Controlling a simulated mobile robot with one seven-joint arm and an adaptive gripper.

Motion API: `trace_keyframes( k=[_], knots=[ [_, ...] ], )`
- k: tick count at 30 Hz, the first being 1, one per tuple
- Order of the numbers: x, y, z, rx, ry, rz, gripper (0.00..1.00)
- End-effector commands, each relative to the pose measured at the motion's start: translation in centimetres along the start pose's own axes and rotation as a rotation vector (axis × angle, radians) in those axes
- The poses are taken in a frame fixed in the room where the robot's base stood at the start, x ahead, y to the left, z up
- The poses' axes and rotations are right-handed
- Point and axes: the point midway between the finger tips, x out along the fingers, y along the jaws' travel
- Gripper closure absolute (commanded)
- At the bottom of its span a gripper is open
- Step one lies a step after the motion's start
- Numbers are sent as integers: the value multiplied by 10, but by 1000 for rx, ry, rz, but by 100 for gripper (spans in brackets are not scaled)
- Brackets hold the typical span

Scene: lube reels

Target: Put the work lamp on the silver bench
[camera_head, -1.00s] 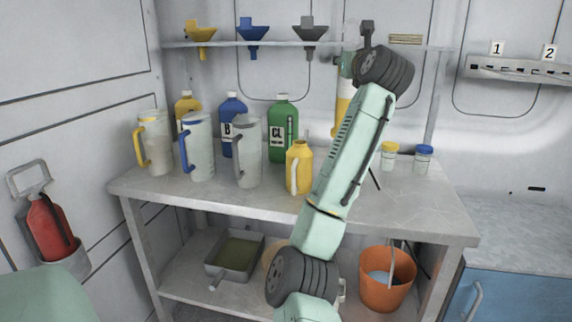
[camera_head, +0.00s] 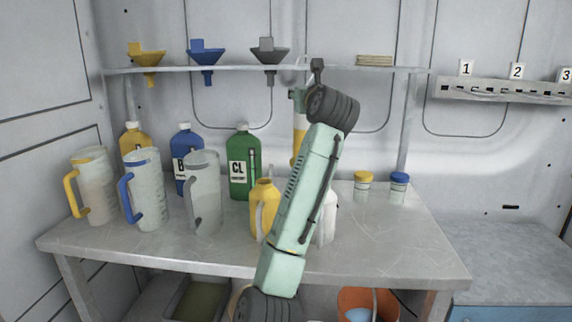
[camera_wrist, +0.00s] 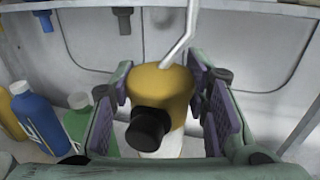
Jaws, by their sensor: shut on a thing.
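The work lamp (camera_wrist: 162,85) shows in the wrist view as a yellow body with a black knob, a pale lower part and a thin hook on top. My gripper (camera_wrist: 160,98) is shut on it, with purple pads on both sides. In the head view the lamp (camera_head: 299,140) is a yellow and white upright shape behind my arm, below the wall shelf. Its lower end is hidden, so I cannot tell whether it touches anything. The silver bench (camera_head: 350,258) is the grey metal table in front of me.
Several jugs (camera_head: 146,190), bottles (camera_head: 240,160) and a yellow can (camera_head: 264,205) crowd the bench's left and middle. Two small jars (camera_head: 398,188) stand at the back right. The front right of the top is clear. A shelf (camera_head: 230,69) with funnels runs above.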

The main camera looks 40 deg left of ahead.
Motion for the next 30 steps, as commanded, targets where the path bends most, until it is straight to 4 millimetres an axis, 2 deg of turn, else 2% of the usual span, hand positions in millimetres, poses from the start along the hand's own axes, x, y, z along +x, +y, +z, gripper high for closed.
trace_keyframes(
  k=[1,6,10,17,24,30],
  knots=[
    [0,0,-14,-1,1,-2,100],
    [0,0,-55,-1,0,-1,100],
    [0,1,-79,-1,-1,0,100],
    [0,1,-99,0,-4,1,100],
    [0,0,-131,-1,-3,0,100],
    [-1,0,-138,-1,-6,0,100]
  ],
)
